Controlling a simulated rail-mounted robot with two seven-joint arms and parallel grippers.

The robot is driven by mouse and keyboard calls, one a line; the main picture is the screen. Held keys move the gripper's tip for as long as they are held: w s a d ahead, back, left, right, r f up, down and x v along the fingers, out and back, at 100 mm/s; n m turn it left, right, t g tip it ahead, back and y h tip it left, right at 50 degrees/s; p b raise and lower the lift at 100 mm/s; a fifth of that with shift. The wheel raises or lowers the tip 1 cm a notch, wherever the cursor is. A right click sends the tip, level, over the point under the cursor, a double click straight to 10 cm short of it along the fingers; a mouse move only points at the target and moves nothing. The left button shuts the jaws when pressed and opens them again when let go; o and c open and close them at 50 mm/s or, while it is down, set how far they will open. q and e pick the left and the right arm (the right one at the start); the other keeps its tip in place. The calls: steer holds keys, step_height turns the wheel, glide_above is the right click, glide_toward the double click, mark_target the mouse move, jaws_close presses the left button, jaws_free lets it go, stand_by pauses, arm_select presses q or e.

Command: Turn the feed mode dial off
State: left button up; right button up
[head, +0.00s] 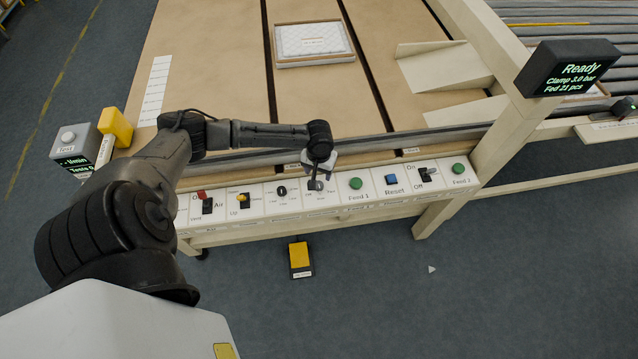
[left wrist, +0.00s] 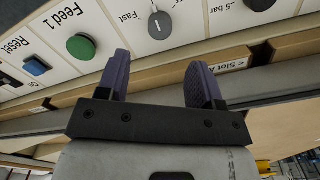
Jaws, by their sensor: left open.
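A dark round dial (left wrist: 160,24) with a pale pointer line shows in the left wrist view, on a white plate with the word "Fast" beside it. I take it as the feed mode dial; the rest of its lettering is cut off or too small to read. In the head view the dial (head: 316,185) sits on the control panel just below my left gripper (head: 319,172), which partly covers its plate. My left gripper also shows in the left wrist view (left wrist: 158,78), its two purple-grey fingers apart and empty. The dial lies beyond the fingertips, apart from them. My right gripper is out of view.
Another black dial (head: 281,191) is left of it and a green Feed 1 button (head: 356,183) right of it. A blue Reset button (head: 391,179) and a lever switch (head: 426,175) follow. A machine rail (head: 410,138) runs behind the panel. A yellow pedal (head: 300,258) stands on the floor.

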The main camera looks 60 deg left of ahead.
mark_target(319, 184)
arm_select(q)
step_height(319, 184, down, 8)
steer(key=shift+f+b, duration=0.1)
steer(key=shift+b, duration=0.5)
steer(key=c, duration=0.9)
